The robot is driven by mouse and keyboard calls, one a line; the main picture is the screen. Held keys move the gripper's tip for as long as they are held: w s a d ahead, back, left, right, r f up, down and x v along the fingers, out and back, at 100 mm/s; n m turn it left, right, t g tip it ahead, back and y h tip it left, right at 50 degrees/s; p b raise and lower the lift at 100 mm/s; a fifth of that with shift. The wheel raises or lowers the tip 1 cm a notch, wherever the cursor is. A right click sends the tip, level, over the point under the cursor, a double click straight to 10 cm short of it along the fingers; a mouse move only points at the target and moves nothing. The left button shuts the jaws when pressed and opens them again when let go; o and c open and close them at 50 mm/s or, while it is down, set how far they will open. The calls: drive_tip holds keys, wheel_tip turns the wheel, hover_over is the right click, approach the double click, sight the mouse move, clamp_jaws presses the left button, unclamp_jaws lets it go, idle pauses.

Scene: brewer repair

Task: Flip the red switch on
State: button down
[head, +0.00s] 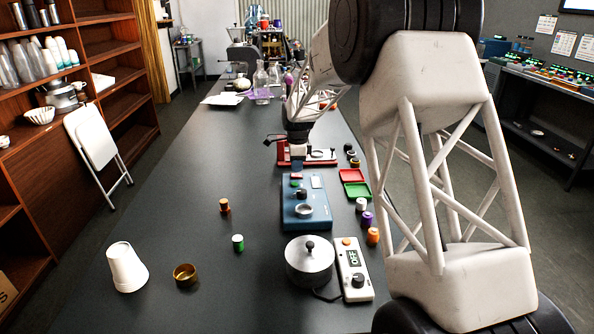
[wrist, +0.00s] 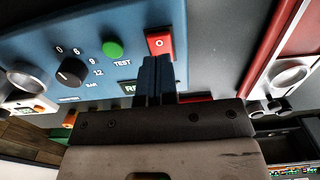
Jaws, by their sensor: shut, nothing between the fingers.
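The red switch (wrist: 160,43) is a rocker with a white ring mark, set in the corner of the blue panel (wrist: 125,20) in the wrist view. My gripper (wrist: 154,60) is shut and empty. Its fingertips overlap the lower edge of the switch in the wrist view; I cannot tell if they touch it. In the head view the blue box (head: 291,215) lies on the table, with the switch (head: 296,176) small at its far edge. My gripper (head: 298,163) is just above that edge. The lower part of the panel is hidden behind my gripper in the wrist view.
The panel also bears a black dial (wrist: 71,72) and a green test button (wrist: 113,49). A red-framed stand (head: 281,153) is just beyond the box. A silver pot (head: 309,265) and a white controller (head: 352,285) are in front. The table's left middle is mostly clear.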

sight(299, 176)
wheel_tip(299, 176, up, 12)
drive_tip(key=shift+d, duration=0.3)
drive_tip(key=shift+w+r, duration=0.1)
idle(0.4)
drive_tip(key=s+d+r+n, duration=0.3)
drive_tip(key=s, duration=0.7)
drive_tip(key=s+d+r+n+t, duration=0.1)
drive_tip(key=s+d+r+n, duration=0.15)
drive_tip(key=s, duration=0.75)
drive_tip(key=s+d+r+n, duration=0.3)
drive_tip(key=s, duration=0.6)
drive_tip(key=s+d+f+n, duration=0.1)
drive_tip(key=s+f+n, duration=0.1)
drive_tip(key=s, duration=0.8)
drive_tip(key=s+d+f+n+t, duration=0.1)
drive_tip(key=s+f+n, duration=0.2)
drive_tip(key=s, duration=0.7)
drive_tip(key=s+d+f+n, duration=0.1)
drive_tip(key=s+f+n, duration=0.2)
drive_tip(key=s, duration=0.7)
drive_tip(key=shift+d+n+t, duration=0.3)
drive_tip(key=shift+n, duration=0.35)
